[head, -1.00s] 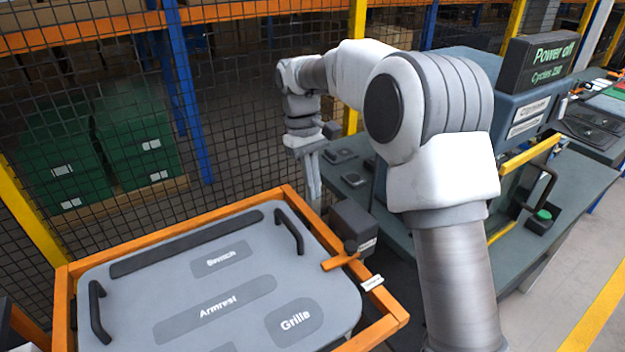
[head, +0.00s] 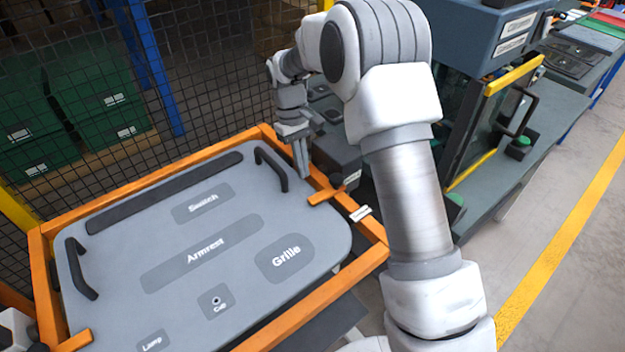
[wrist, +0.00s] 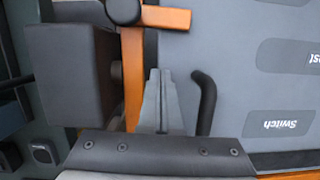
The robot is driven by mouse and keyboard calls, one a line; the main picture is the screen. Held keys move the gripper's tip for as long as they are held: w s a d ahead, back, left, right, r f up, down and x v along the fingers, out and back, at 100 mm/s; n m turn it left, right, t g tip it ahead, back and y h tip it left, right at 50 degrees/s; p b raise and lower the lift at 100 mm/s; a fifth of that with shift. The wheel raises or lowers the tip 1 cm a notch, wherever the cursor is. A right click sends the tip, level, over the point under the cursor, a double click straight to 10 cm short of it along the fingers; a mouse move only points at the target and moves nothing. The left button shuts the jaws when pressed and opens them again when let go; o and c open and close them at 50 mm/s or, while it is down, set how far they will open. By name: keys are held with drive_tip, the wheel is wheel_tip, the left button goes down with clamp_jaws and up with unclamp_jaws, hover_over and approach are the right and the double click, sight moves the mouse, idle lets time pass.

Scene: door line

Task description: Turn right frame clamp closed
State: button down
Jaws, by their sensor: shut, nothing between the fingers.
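The right frame clamp (head: 322,196) is a short orange bar with a black knob on the right side of the orange frame (head: 374,258). It points inward over the edge of the grey panel (head: 240,225). In the wrist view the clamp bar (wrist: 168,17) sticks out sideways from the frame rail (wrist: 132,70) at the top. My gripper (head: 304,176) is shut and empty, pointing down just behind the clamp, between it and the black panel handle (head: 272,168). In the wrist view my gripper's fingertips (wrist: 160,74) lie beside the rail, apart from the clamp bar.
A dark box (wrist: 72,75) stands close outside the rail. The panel handle also shows in the wrist view (wrist: 206,100), close to my fingers. Another orange clamp (head: 76,340) is at the frame's near left. A mesh fence (head: 215,75) is behind.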

sight(317, 195)
drive_tip(key=shift+s+d+f, duration=0.25)
drive_tip(key=shift+s+f, duration=0.1)
drive_tip(key=shift+f, duration=0.1)
drive_tip(key=shift+s+d, duration=0.4)
drive_tip(key=shift+s, duration=0.35)
drive_tip(key=shift+s+d, duration=0.4)
drive_tip(key=shift+s, duration=0.3)
drive_tip(key=shift+s+d+n, duration=0.25)
drive_tip(key=shift+s+n, duration=0.25)
drive_tip(key=shift+s, duration=0.05)
